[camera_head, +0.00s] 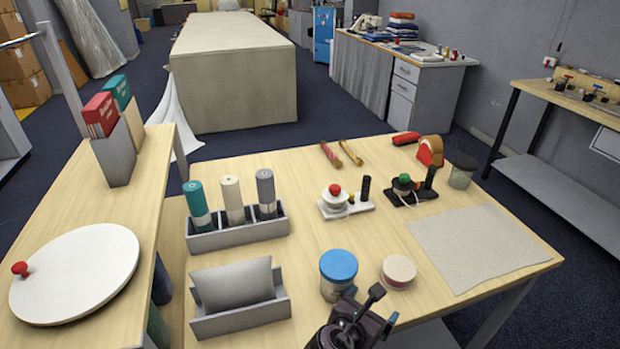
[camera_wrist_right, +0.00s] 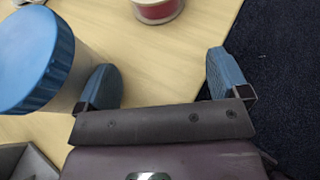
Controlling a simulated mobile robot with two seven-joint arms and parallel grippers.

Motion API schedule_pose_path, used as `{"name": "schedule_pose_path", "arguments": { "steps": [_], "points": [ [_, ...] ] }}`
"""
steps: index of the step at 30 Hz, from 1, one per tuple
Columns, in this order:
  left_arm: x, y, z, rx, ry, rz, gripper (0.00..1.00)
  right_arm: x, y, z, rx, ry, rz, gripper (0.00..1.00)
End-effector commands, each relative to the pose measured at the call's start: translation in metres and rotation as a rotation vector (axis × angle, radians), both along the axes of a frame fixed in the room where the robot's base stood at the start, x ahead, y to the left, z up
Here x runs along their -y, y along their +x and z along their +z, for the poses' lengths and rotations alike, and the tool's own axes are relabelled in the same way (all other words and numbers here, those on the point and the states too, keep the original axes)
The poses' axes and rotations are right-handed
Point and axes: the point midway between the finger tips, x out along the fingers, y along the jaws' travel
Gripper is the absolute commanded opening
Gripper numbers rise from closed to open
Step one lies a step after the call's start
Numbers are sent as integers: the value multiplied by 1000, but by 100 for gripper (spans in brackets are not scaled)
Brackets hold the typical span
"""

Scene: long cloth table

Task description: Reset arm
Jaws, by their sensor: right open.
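My right gripper (camera_head: 372,306) is at the front edge of the wooden table (camera_head: 300,180), just right of and in front of a jar with a blue lid (camera_head: 338,266). In the right wrist view the gripper (camera_wrist_right: 160,80) has its two blue-grey fingers spread wide with nothing between them. The blue-lidded jar (camera_wrist_right: 40,60) stands beside the left finger there; whether they touch I cannot tell. My left arm and gripper are not in view.
A round tub (camera_head: 399,271) stands right of the jar. A grey cloth (camera_head: 477,246) lies at the table's right. Grey racks with rolls (camera_head: 238,230) and a cushion (camera_head: 233,286) stand left. Small tools lie at the back. A white disc (camera_head: 75,272) lies on the left shelf.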

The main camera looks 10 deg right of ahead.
Motion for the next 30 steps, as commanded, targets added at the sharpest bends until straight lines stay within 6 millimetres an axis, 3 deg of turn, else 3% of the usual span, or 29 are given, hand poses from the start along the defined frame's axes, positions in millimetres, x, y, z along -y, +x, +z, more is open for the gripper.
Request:
{"name": "schedule_pose_path", "arguments": {
  "steps": [5,11,20,30],
  "points": [
    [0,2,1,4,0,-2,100,7,-7,-3,30,66,-40,94],
    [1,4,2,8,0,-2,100,30,-33,-13,160,333,-213,94],
    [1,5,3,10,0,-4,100,60,-88,-22,432,841,-637,94],
    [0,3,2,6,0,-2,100,71,-148,-5,706,1313,-1203,94]
  ]
}}
